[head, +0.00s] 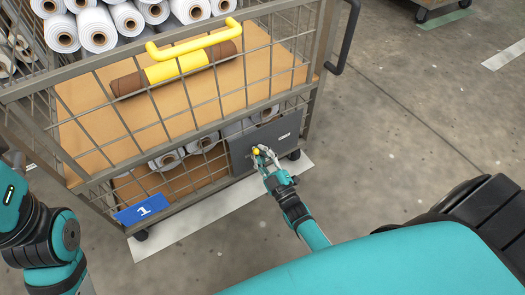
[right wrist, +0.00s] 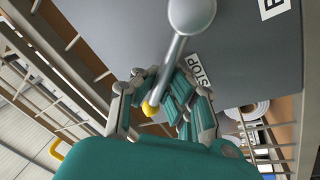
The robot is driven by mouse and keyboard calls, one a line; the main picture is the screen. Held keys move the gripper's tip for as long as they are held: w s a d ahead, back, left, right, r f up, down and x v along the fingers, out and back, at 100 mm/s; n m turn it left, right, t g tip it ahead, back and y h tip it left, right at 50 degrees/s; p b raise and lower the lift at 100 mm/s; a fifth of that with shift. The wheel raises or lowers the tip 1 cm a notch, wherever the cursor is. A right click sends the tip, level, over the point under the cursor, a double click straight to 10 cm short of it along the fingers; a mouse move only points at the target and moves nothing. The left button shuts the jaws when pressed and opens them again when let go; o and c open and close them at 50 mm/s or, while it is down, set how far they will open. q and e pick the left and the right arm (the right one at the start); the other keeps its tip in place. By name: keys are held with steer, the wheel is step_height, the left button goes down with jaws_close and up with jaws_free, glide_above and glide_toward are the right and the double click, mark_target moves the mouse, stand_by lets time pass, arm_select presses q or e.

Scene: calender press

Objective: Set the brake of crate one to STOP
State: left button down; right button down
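Crate one is a wire-mesh roll crate (head: 205,128) with a blue number 1 sign (head: 142,209). A dark grey brake plate (head: 284,137) is at its lower right; it also shows in the right wrist view (right wrist: 118,28). The brake lever (right wrist: 178,50) is a grey rod with a round pivot and a yellow tip (right wrist: 150,108). The tip shows in the head view (head: 256,151). A STOP label (right wrist: 199,70) is right of the rod. My right gripper (head: 267,153) is at the lever, its fingers (right wrist: 153,85) apart on either side of the rod. My left gripper is out of view.
A yellow handle (head: 190,40) crosses the crate's upper front. White fabric rolls (head: 98,30) lie on top, and more rolls (head: 205,143) lie low inside. A white floor strip (head: 215,207) runs along the crate's front.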

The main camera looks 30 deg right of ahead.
steer(key=c, duration=2)
jaws_free()
steer(key=shift+a+f, duration=0.15)
steer(key=shift+f, duration=0.05)
steer(key=o, duration=0.4)
steer(key=shift+r, duration=0.1)
steer(key=shift+r, duration=0.1)
